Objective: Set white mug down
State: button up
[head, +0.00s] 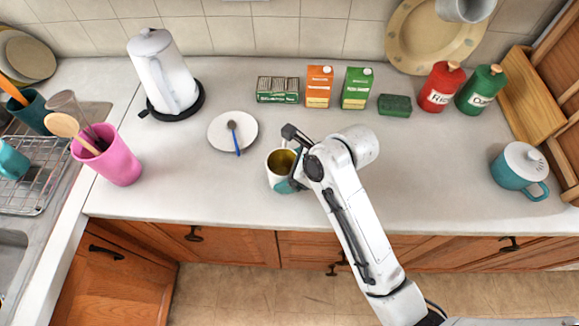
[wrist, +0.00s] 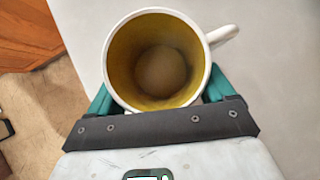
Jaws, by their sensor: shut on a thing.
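The white mug (head: 281,161), yellow inside and seemingly empty, is at the front part of the counter in the head view, left of my arm. In the wrist view the mug (wrist: 157,62) is seen from above, its handle at the upper right. My gripper (head: 284,180) is shut on the mug, with teal fingers on opposite sides of its body, as the wrist view shows (wrist: 160,90). The mug looks upright. I cannot tell whether its base touches the counter (head: 230,190).
A white plate with a blue spoon (head: 233,132) lies behind and left of the mug. A pink utensil cup (head: 118,160) and a white kettle (head: 162,80) stand left. Cartons (head: 319,86) stand behind. A teal lidded mug (head: 518,167) is far right. Counter space around the mug is clear.

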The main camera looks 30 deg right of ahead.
jog(key=o, duration=1.7)
jog(key=shift+f, duration=0.1)
jog(key=v, duration=1.2)
